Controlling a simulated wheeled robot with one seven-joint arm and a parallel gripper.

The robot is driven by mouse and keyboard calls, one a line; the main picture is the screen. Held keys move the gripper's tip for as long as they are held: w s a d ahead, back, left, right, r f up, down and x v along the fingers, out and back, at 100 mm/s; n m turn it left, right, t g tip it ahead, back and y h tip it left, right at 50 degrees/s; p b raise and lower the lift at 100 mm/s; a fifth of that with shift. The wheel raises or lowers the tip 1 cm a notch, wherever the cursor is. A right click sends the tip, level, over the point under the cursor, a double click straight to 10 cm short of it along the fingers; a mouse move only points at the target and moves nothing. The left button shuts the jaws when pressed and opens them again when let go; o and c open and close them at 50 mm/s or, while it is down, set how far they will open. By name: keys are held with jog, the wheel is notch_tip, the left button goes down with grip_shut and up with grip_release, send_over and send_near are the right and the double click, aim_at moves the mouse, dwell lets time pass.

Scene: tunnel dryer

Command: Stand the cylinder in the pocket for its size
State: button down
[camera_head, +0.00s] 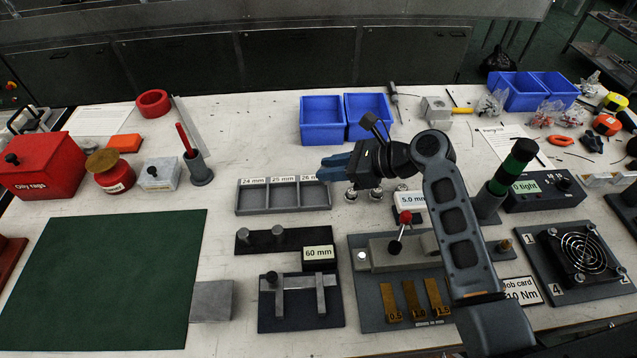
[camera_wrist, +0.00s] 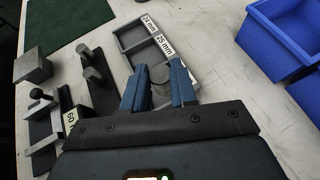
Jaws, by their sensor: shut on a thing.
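The grey pocket tray (camera_head: 238,205) has three pockets labelled 24 mm, 25 mm and 26 mm from left to right. In the wrist view the tray (camera_wrist: 122,55) lies beyond my fingers, with the 24 mm and 25 mm labels readable. My gripper (camera_head: 326,167) is above the table near the tray's right end, its blue fingers pointing left. In the wrist view my gripper (camera_wrist: 159,72) has its fingers a little apart, shut on the cylinder. The 26 mm pocket is partly hidden by the fingers in the wrist view.
Small shiny round pieces (camera_head: 351,194) stand right of the tray, below my gripper. Blue bins (camera_head: 322,122) stand behind it. A dark fixture with two posts (camera_head: 260,240) and a 60 mm block (camera_head: 319,254) lie in front.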

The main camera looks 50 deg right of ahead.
jog(key=x, duration=0.3)
jog(key=shift+s+a, duration=0.2)
jog(key=shift+a, duration=0.1)
jog(key=shift+f, duration=2)
jog(key=c, duration=0.9)
grip_release()
jog(key=shift+f, duration=0.15)
jog(key=shift+s, duration=0.1)
jog(key=v, duration=1.2)
